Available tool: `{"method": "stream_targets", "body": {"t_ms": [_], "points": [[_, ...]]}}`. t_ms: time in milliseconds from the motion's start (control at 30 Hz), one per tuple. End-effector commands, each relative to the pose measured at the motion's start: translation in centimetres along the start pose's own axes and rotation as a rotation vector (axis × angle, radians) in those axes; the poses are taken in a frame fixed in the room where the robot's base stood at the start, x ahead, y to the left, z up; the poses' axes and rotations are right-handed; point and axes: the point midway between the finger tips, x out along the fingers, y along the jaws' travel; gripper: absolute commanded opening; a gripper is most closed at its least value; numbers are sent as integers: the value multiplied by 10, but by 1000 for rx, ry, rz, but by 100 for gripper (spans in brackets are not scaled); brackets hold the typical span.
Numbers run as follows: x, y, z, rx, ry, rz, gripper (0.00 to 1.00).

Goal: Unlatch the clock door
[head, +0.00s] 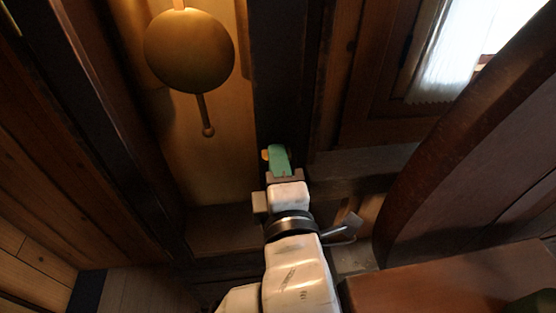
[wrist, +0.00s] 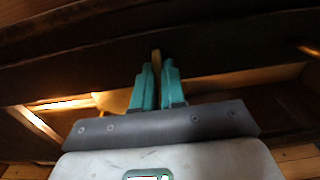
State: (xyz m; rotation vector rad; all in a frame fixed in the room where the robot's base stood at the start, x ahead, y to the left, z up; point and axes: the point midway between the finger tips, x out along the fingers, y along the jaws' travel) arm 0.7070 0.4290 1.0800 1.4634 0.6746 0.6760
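The clock (head: 246,130) has a tall case with a dark upright frame piece at its right. A small brass latch (head: 264,154) shows at that dark upright, just left of my green fingertips. In the wrist view the brass latch (wrist: 156,58) stands between the tips of my two teal fingers. My gripper (head: 279,157) is at the dark upright, its fingers close together with the latch between them; it also shows in the wrist view (wrist: 157,72). The fingers look closed on the latch, and they partly hide it.
A round brass pendulum bob (head: 189,50) hangs inside the case, left of my gripper. A window with a pale curtain (head: 452,50) is at the upper right. A curved dark wooden piece (head: 470,120) and a brown wooden surface (head: 450,285) stand to the right of my arm.

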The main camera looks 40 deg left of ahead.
Motion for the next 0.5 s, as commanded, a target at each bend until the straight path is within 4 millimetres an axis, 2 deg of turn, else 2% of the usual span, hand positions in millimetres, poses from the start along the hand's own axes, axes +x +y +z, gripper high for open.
{"method": "stream_targets", "body": {"t_ms": [67, 500], "points": [[0, -1, 0, 0, 0, -1, 0], [0, -1, 0, 20, 0, -3, 0]]}}
